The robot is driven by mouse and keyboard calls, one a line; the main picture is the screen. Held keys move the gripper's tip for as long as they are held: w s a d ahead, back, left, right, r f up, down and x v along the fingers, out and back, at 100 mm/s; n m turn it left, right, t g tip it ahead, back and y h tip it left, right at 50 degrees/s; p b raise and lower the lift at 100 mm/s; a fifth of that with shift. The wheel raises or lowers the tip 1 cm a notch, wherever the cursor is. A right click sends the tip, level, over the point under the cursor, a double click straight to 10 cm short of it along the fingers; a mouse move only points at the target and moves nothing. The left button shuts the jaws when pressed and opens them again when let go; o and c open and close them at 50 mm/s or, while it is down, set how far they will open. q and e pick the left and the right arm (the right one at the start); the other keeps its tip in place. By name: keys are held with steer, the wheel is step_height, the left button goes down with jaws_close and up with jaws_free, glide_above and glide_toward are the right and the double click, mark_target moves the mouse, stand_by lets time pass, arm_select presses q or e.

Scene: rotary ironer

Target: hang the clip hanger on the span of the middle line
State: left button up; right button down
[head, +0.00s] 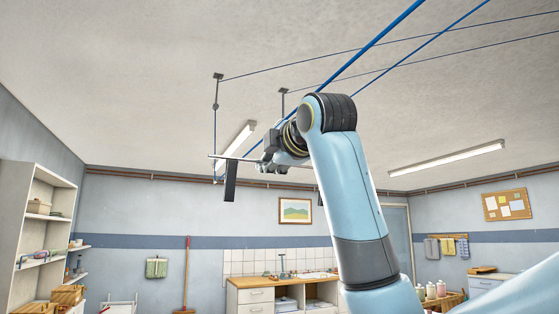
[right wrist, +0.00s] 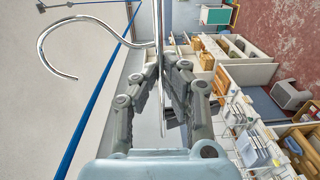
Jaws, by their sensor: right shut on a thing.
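My right gripper (head: 270,152) is raised high toward the ceiling and shut on the clip hanger (head: 238,158). The hanger's thin bar lies nearly level across the gripper, and a dark flat piece (head: 230,182) hangs below it. In the right wrist view, the fingers (right wrist: 160,72) close around the hanger's metal stem, and its curved hook (right wrist: 55,72) opens at the left. A thick blue line (head: 370,47) passes behind my wrist, and it or another line shows in the right wrist view (right wrist: 94,95), apart from the hook. I cannot tell which line is the middle one. My left gripper is out of view.
A second blue line (head: 425,45) and thinner cords run under the ceiling. A drop rod (head: 215,125) hangs at the left. A ceiling lamp (head: 445,158) is at the right. Shelves (head: 40,205) and a counter (head: 265,282) stand far below.

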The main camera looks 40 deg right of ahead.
steer(key=shift+w+a, duration=0.25)
steer(key=shift+a, duration=0.85)
steer(key=shift+w+a+f+b, duration=0.1)
steer(key=shift+a+f+b, duration=0.15)
steer(key=shift+f, duration=0.3)
steer(key=shift+w+a+f+b, duration=0.15)
steer(key=shift+a+f, duration=0.2)
steer(key=shift+f, duration=0.2)
steer(key=shift+s, duration=0.1)
steer(key=shift+f, duration=0.25)
steer(key=c, duration=1.4)
jaws_free()
